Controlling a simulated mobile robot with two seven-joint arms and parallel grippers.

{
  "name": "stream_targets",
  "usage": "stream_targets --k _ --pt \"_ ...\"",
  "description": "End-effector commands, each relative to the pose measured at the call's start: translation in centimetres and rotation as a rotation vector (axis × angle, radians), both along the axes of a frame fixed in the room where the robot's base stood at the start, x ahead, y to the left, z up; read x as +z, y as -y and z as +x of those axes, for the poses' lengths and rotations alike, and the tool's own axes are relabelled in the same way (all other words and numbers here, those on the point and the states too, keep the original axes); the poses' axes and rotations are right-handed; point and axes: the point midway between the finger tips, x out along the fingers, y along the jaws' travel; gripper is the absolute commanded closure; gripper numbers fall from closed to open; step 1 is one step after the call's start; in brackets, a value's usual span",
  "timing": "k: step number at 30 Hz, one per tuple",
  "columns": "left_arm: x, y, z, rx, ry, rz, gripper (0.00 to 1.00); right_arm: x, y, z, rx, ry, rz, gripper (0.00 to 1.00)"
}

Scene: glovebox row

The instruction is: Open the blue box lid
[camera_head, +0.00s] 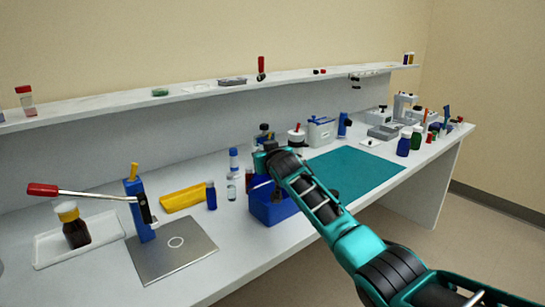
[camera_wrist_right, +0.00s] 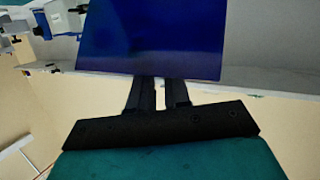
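The blue box (camera_head: 272,210) stands near the front edge of the bench, left of the green mat. My right arm reaches over it from the lower right and hides part of its top. Blue also shows above the box's front wall, but I cannot tell the lid's angle. In the right wrist view, a broad flat blue panel (camera_wrist_right: 150,38) of the box lies right at my right gripper (camera_wrist_right: 159,88). The two dark fingers have a narrow gap between them, and their tips are hidden at the panel's edge. I cannot tell whether they grip it. My left gripper is not in view.
A green mat (camera_head: 358,172) lies right of the box. Small bottles (camera_head: 232,188) and a yellow tray (camera_head: 183,198) stand to its left. A lever press (camera_head: 139,210) on a metal plate and a white tray (camera_head: 48,248) are farther left. A shelf (camera_head: 200,92) runs behind.

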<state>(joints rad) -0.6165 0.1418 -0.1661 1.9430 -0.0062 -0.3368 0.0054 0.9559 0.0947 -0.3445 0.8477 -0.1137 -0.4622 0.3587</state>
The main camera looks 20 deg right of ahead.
Motion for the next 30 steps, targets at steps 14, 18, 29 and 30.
stream_targets --k 14,18,29,30 --pt "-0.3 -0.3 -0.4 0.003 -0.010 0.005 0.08 -0.2 0.2 0.0 -0.003 -0.005 -0.001 0.53" --pt "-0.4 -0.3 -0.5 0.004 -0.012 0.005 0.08 -0.2 0.2 -0.2 -0.004 -0.005 -0.001 0.53" --pt "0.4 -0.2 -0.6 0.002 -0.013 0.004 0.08 0.5 0.2 -2.9 -0.003 -0.004 -0.001 0.53" --pt "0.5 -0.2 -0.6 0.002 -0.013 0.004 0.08 0.6 0.2 -3.4 -0.003 -0.004 -0.001 0.53"
